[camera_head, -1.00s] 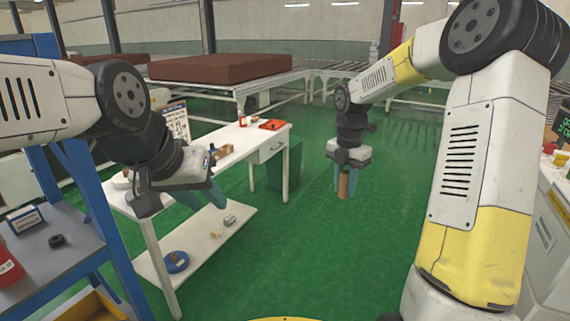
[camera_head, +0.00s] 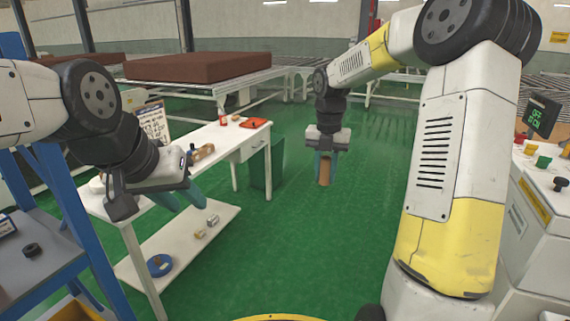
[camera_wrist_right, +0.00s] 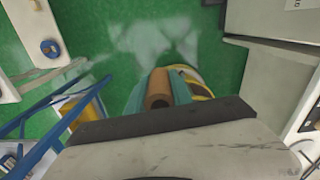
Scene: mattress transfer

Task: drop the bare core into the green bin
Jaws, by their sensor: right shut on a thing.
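The bare core (camera_head: 324,172) is a brown hollow cylinder. My right gripper (camera_head: 325,165) is shut on it and holds it upright over the open green floor in the head view. In the right wrist view the core (camera_wrist_right: 158,88) shows its open end between the teal fingers. The green bin (camera_head: 263,168) stands on the floor beside the right end of the white table, partly hidden by it. The core is to the right of the bin in the picture, apart from it. My left gripper (camera_head: 180,198) is empty, its teal fingers apart, in front of the table.
The white table (camera_head: 215,140) carries small items and a red tray (camera_head: 255,123). Its lower shelf (camera_head: 200,245) holds a blue spool (camera_head: 160,265). A blue rack (camera_head: 85,225) stands at left, a white machine (camera_head: 535,205) at right. The floor between is clear.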

